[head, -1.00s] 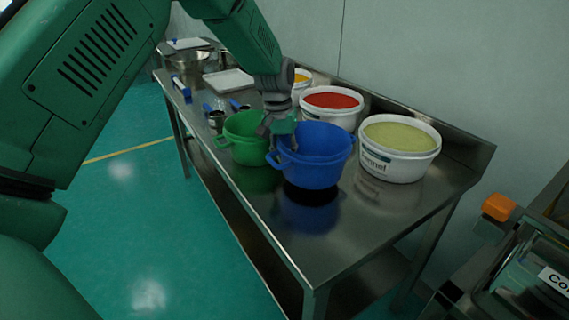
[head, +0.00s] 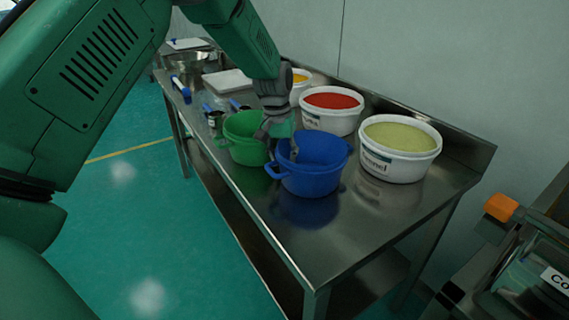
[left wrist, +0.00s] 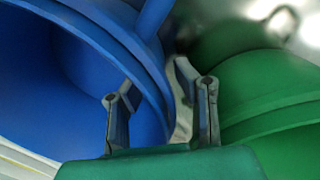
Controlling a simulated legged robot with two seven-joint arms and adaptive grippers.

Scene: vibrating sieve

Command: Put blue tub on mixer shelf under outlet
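The blue tub (head: 316,178) stands upright on the steel table, with its reflection directly under it. In the left wrist view the blue tub (left wrist: 70,45) fills the left side. My left gripper (head: 281,142) is at its left rim, next to the green tub (head: 243,150). In the wrist view my left gripper (left wrist: 160,88) has its fingers spread around the blue rim, one finger over the inside and one outside, with gaps visible. The green tub (left wrist: 275,100) is close to the outer finger. My right gripper, the mixer shelf and the outlet are not recognisable in view.
White buckets with red (head: 331,113) and yellow-green contents (head: 399,150) stand behind the blue tub. The steel table (head: 345,245) is bare in front. Small blue-handled tools (head: 181,88) lie toward the far end. A machine with an orange knob (head: 500,208) is at lower right.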

